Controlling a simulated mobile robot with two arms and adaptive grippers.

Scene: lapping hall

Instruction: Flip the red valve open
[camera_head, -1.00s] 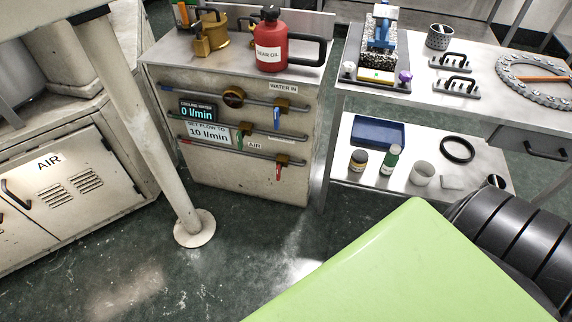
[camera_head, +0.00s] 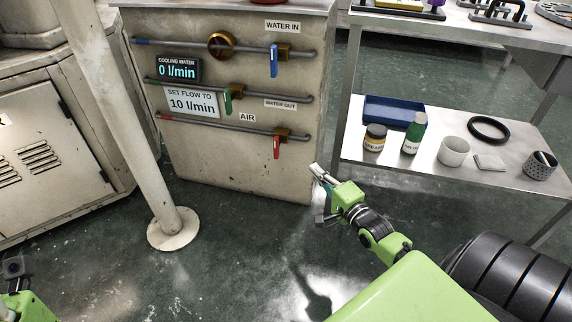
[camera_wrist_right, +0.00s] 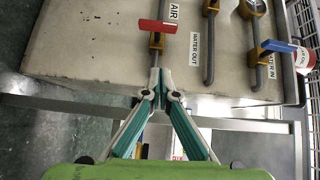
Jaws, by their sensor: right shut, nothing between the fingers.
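The red valve handle (camera_head: 277,147) hangs down from a brass valve body (camera_head: 283,133) on the lowest pipe, labelled AIR, on the front of the beige cabinet. The handle stands across the pipe. In the right wrist view the red handle (camera_wrist_right: 157,26) lies crosswise, just beyond my fingertips. My right gripper (camera_head: 319,171) is to the right of and below the handle in the head view, shut and empty, apart from it. Its closed fingertips also show in the right wrist view (camera_wrist_right: 160,80). Part of my left arm shows at the lower left; its fingers are not seen.
A blue handle (camera_head: 274,60) and a green handle (camera_head: 228,101) sit on the pipes above. The display (camera_head: 178,69) reads 0 l/min. A white post (camera_head: 125,115) stands left. A shelf table (camera_head: 350,147) with jars and a blue tray stands right.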

